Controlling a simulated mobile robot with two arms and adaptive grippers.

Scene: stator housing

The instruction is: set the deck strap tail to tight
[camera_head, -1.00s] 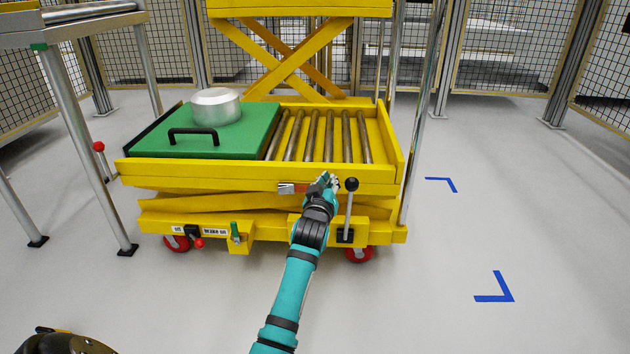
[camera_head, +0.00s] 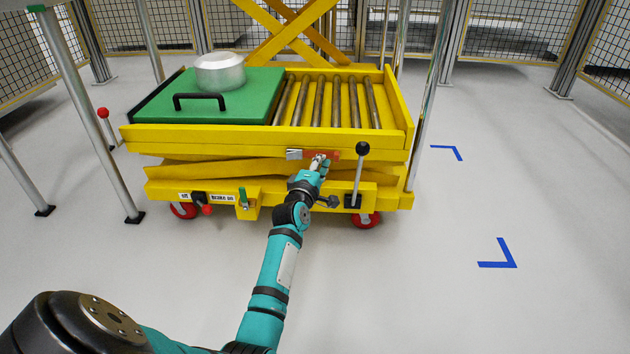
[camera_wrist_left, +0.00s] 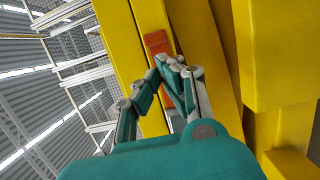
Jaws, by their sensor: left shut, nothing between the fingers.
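The orange-red strap tail (camera_head: 331,154) lies along the yellow front side of the lift cart, partly hidden by my left gripper. A silver buckle-like piece (camera_head: 294,154) sits at its left end. My left gripper (camera_head: 319,160) is shut and empty in front of the strap; whether it touches cannot be told. In the left wrist view the strap tail (camera_wrist_left: 157,42) shows just beyond the closed fingertips (camera_wrist_left: 168,66), flat against the yellow rail. My right gripper is not in view.
A black-knobbed lever (camera_head: 360,170) stands just right of my left gripper. The cart carries a green deck plate (camera_head: 240,105) with a black handle and a silver cylinder (camera_head: 220,72), beside bare rollers (camera_head: 335,100).

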